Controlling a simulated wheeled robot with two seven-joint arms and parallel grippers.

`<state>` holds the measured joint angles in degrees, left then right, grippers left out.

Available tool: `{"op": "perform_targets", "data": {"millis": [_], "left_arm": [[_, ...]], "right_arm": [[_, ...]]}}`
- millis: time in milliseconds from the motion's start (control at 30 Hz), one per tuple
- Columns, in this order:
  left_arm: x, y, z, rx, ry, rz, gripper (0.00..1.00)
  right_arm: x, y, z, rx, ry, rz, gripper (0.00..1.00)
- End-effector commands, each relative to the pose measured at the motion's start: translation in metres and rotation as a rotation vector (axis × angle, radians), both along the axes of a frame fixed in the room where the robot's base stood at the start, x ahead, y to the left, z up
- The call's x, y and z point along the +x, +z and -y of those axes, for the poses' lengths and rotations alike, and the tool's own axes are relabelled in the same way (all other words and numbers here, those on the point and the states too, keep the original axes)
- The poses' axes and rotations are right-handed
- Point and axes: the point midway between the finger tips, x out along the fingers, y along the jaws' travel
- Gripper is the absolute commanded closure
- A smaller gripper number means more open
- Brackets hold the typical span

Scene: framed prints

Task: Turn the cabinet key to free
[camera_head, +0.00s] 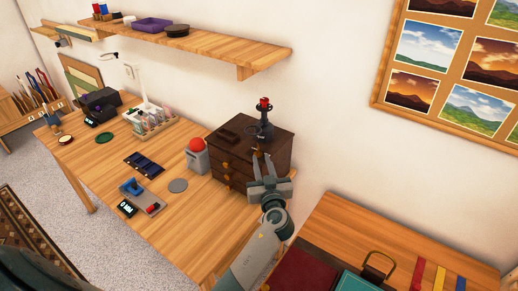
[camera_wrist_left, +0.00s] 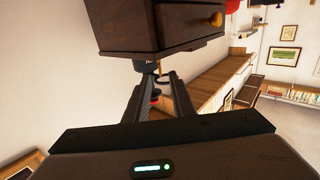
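The small dark brown cabinet (camera_head: 237,150) stands at the right end of the wooden desk, with round brass knobs on its drawers. A small gold piece that looks like the key (camera_head: 258,151) shows at the cabinet's top right. My left gripper (camera_head: 262,164) is right by it, its two fingers apart. In the left wrist view the cabinet (camera_wrist_left: 150,25) hangs at the top, and the open fingers (camera_wrist_left: 161,78) reach to just below it. A small yellowish piece shows between or behind the tips; I cannot tell whether they touch it. My right gripper is out of view.
A black stand with a red top (camera_head: 264,118) rises from the cabinet close to my gripper. A grey canister with a red dome (camera_head: 197,156) stands to the left. A wall shelf (camera_head: 200,42) hangs above. A second wooden bench (camera_head: 400,245) is at the lower right.

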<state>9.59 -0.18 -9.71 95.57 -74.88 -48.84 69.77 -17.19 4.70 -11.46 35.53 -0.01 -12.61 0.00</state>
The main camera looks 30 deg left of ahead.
Motion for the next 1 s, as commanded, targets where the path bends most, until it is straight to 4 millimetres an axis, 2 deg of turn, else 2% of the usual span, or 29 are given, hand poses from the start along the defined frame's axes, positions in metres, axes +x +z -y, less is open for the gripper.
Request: {"op": "perform_targets", "data": {"millis": [100,333,800,833,900,1000], "left_arm": [[0.018,0.002,-0.013,0.002,0.000,0.001,0.77],[0.040,0.001,-0.030,0.001,0.000,0.000,0.77],[0.047,0.000,-0.036,0.000,0.000,0.000,0.77],[0.047,0.000,-0.036,0.000,0.000,0.000,0.82],[0.047,0.000,-0.036,0.000,0.000,0.000,0.99],[0.047,0.000,-0.036,0.000,0.000,0.000,1.00]], "right_arm": [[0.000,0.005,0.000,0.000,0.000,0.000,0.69],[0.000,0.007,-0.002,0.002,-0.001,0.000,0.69],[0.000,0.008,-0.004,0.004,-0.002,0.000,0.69],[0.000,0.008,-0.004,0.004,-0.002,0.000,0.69],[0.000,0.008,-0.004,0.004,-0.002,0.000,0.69],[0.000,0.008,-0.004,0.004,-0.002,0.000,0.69]]}}
